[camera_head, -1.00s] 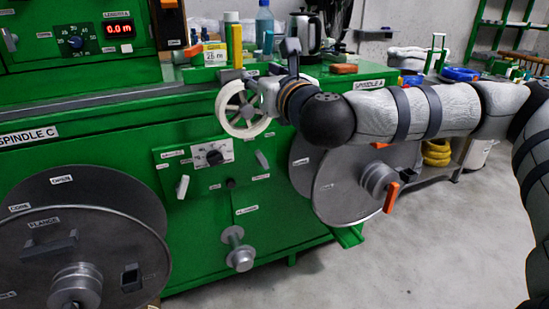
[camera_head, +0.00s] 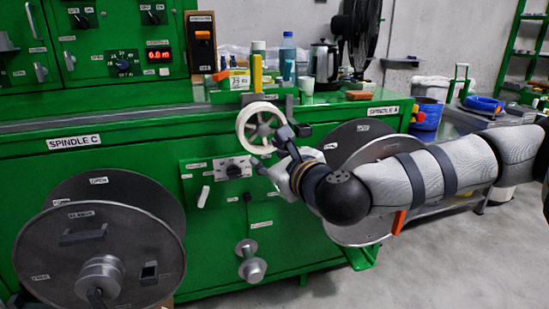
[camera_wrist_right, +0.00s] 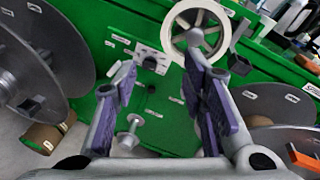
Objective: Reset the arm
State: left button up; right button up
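My right arm comes in from the right of the head view, and its right gripper (camera_head: 273,152) is in front of the green machine, at the lower right edge of the white handwheel (camera_head: 243,128) in the picture. In the right wrist view the two purple-padded fingers of this gripper (camera_wrist_right: 163,95) stand wide apart with nothing between them. The handwheel also shows beyond the fingertips in that view (camera_wrist_right: 178,42). I cannot tell from the pictures whether the gripper touches it. My left arm and gripper are not in view.
The green machine (camera_head: 115,155) carries a large grey reel (camera_head: 150,235) at SPINDLE C and another reel (camera_head: 352,138) at SPINDLE A, partly behind my arm. Bottles and a kettle (camera_head: 323,62) stand on top. Grey floor (camera_head: 440,270) is clear at the lower right.

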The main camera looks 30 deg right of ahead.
jog(key=s+a+f+n+g+y+p, duration=0.1)
jog(key=s+a+f+n+g, duration=0.25)
jog(key=s+f+n, duration=0.4)
jog(key=s+a+f+n+g+y, duration=0.25)
jog(key=s+a+f+n, duration=0.2)
jog(key=f, duration=0.55)
jog(key=s+a+f+n+g+y+p, duration=0.1)
jog(key=s+a+f+n+g, duration=0.2)
jog(key=s+a+f+n, duration=0.35)
jog(key=s+d+f+n+g, duration=0.2)
jog(key=s+f+n, duration=0.15)
jog(key=s, duration=0.45)
jog(key=s+d+f+n+g, duration=0.1)
jog(key=s+f+n+g, duration=0.15)
jog(key=s+f, duration=0.35)
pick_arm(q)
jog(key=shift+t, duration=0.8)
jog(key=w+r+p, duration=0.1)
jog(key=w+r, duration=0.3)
pick_arm(e)
jog(key=s+d+n+g+h, duration=0.2)
jog(key=s+d+n, duration=0.2)
jog(key=s, duration=0.4)
jog(key=s+d+n+g+h, duration=0.2)
jog(key=s+d+n+g, duration=0.1)
jog(key=s, duration=0.5)
jog(key=shift+s+d+n, duration=0.15)
jog(key=shift+d+n, duration=0.2)
jog(key=shift+d, duration=0.5)
